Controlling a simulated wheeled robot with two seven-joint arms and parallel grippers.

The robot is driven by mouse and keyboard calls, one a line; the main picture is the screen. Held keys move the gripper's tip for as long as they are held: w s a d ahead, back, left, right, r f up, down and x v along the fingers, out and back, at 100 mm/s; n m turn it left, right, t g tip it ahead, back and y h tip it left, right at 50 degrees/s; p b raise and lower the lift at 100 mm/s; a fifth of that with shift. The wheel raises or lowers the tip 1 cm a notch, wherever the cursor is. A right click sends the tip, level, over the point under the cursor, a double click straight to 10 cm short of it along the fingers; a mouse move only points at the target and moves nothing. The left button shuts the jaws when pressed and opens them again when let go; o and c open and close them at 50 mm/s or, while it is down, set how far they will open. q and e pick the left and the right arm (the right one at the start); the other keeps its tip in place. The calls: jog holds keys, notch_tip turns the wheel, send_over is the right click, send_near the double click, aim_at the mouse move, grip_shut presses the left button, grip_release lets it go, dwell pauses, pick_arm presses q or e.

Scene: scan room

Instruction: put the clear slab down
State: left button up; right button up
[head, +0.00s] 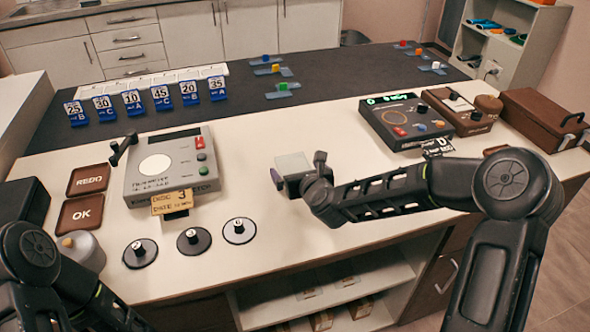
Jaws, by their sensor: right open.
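The clear slab (292,165) is a small pale, see-through block near the middle of the white counter. My right gripper (303,178) reaches it from the right, and its jaws are open around or right beside the slab. The gripper hides the slab's lower part, so I cannot tell whether it rests on the counter or touches a finger. My left arm shows at the lower left, but its gripper is outside the picture.
A grey device (171,165) with a round white dial stands left of the slab. A dark control box (407,120) stands to the right. Several black discs lie at the front left, including one disc (239,231). Bare counter (270,205) lies in front of the slab.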

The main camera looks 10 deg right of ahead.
aim_at(297, 171)
jog(key=shift+c, duration=0.3)
jog(key=c, duration=1.6)
jog(key=shift+r, duration=0.15)
notch_tip(297, 171, up, 10)
jog(key=shift+f, duration=0.1)
dwell(0.3)
